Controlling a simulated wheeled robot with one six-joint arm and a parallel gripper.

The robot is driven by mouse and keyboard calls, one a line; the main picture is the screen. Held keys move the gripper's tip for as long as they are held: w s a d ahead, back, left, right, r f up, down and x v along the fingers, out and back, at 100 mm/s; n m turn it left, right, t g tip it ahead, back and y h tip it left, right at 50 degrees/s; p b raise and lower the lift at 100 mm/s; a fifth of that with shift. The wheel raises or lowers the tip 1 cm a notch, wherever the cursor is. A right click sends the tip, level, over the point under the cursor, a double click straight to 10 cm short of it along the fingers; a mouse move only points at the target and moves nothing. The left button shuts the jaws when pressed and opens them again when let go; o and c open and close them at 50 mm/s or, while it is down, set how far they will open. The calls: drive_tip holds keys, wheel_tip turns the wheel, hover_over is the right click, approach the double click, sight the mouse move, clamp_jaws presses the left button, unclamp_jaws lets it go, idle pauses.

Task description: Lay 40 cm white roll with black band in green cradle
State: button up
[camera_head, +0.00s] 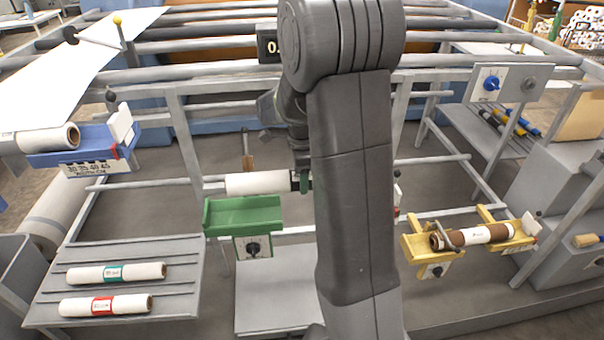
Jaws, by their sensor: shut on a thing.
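The white roll with the black band (258,182) lies level, just behind and above the green cradle (242,216) in this view. Its left part shows; a dark band edge shows near my arm, and the rest is hidden behind the arm. My gripper (301,181) is shut on the roll near the band, its fingers mostly hidden by my own forearm. The green cradle's left part is bare, with a black knob on its front plate. I cannot tell whether the roll touches the cradle.
A yellow cradle (415,246) at right holds a brown roll with a white label (478,236). A grey rack (190,248) at left holds white rolls with green (112,272) and red (102,306) bands. A blue holder (75,158) carries another roll. Grey rails run behind.

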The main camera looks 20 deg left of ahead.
wheel_tip(320, 180, down, 8)
drive_tip(key=b, duration=0.5)
drive_tip(key=shift+f+b, duration=0.35)
drive_tip(key=shift+f, duration=0.25)
drive_tip(key=o, duration=1.4)
drive_tip(key=shift+o, duration=0.2)
wheel_tip(320, 180, up, 14)
drive_tip(key=shift+f+p, duration=0.1)
drive_tip(key=shift+p, duration=0.5)
